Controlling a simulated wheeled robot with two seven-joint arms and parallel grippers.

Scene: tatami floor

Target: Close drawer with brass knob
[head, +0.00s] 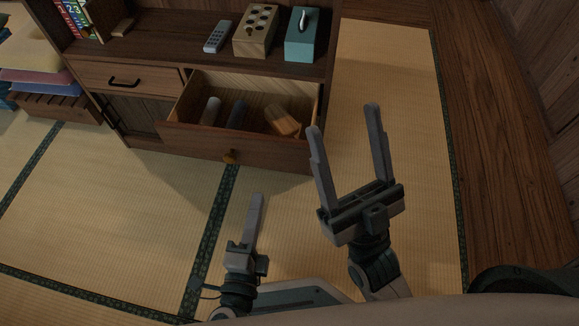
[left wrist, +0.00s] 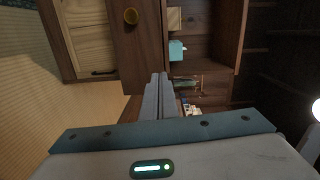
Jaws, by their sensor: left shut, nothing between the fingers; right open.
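The drawer with the brass knob (head: 229,157) stands pulled out of the low wooden cabinet. Its front panel (head: 265,153) faces me, and several objects lie inside. In the left wrist view the knob (left wrist: 131,16) shows near the top, on the dark drawer front (left wrist: 140,55). My left gripper (head: 257,199) is shut and empty, in front of the drawer and below the knob in the picture, apart from it. Its closed fingers (left wrist: 158,85) point up in the left wrist view. My right gripper (head: 343,118) is open and empty, to the right of the drawer's right corner.
On the cabinet top are a grey remote (head: 216,36), a wooden box with holes (head: 256,31) and a teal box (head: 303,38). A shut drawer with a black handle (head: 125,82) is at the left. Stacked cushions (head: 35,62) lie far left. Tatami (head: 110,205) before the cabinet is clear.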

